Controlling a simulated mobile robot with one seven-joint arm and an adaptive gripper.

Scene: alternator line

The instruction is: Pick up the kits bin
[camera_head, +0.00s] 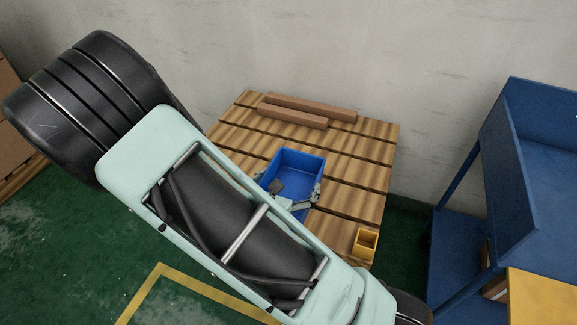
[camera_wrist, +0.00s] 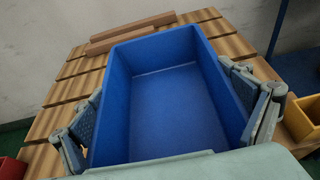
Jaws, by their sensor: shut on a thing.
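The kits bin looks to be the blue open box (camera_head: 300,162) over the wooden pallet in the head view. It fills the middle of the wrist view (camera_wrist: 165,100), and its inside looks empty. My gripper (camera_head: 295,192) has its two grey fingers on opposite outer sides of the bin, left and right in the wrist view (camera_wrist: 172,115). It is shut on the bin. The bin looks level; I cannot tell whether its base touches the slats. My arm hides part of the near side.
The pallet (camera_head: 345,180) stands by a grey wall. Two brown bars (camera_head: 305,108) lie at its back, and a small yellow bin (camera_head: 365,242) sits at its right front. A blue rack (camera_head: 510,180) stands right. A red bin (camera_wrist: 10,168) shows at lower left in the wrist view.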

